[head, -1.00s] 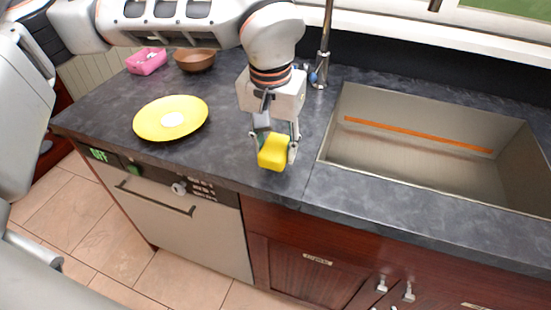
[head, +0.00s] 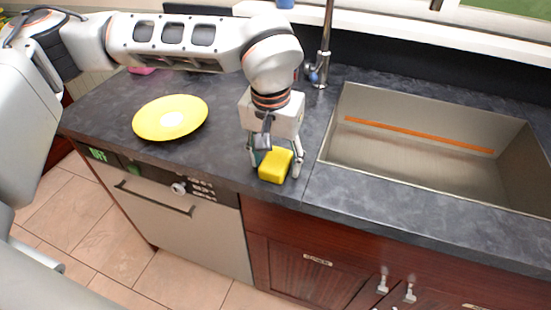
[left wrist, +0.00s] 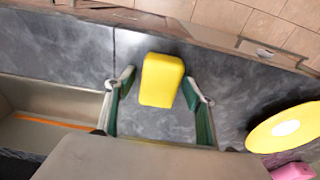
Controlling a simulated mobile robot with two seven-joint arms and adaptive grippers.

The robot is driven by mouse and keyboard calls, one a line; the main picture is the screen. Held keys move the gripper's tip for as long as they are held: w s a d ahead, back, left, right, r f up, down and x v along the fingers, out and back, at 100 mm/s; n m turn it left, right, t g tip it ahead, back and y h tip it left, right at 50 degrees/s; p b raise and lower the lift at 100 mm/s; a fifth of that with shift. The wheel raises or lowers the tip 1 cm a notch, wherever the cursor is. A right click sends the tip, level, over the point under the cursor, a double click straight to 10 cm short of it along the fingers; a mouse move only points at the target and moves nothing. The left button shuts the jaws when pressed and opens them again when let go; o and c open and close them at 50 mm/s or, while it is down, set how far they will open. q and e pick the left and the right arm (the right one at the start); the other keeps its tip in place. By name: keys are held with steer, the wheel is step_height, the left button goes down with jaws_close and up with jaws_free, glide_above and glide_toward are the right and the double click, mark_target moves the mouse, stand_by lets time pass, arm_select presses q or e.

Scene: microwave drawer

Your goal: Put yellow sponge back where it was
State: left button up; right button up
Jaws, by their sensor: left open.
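The yellow sponge (head: 275,165) rests on the dark countertop near its front edge, just left of the sink. My left gripper (head: 277,172) is over it from above, with the fingers on either side of the sponge. In the left wrist view the sponge (left wrist: 162,80) lies between and slightly beyond the two open fingertips (left wrist: 160,84), with a visible gap on each side. My right gripper is not in view.
A yellow plate (head: 150,118) with a white centre lies to the left on the counter. The steel sink (head: 425,160) is to the right, with a faucet (head: 325,50) behind. A pink container (left wrist: 293,172) shows at the wrist view's corner. A dishwasher (head: 180,215) is below the counter.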

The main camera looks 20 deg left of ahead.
mark_target(274, 164)
arm_select(q)
step_height(274, 164, up, 12)
steer(key=s+p, duration=0.1)
steer(key=shift+s, duration=0.2)
stand_by(0.7)
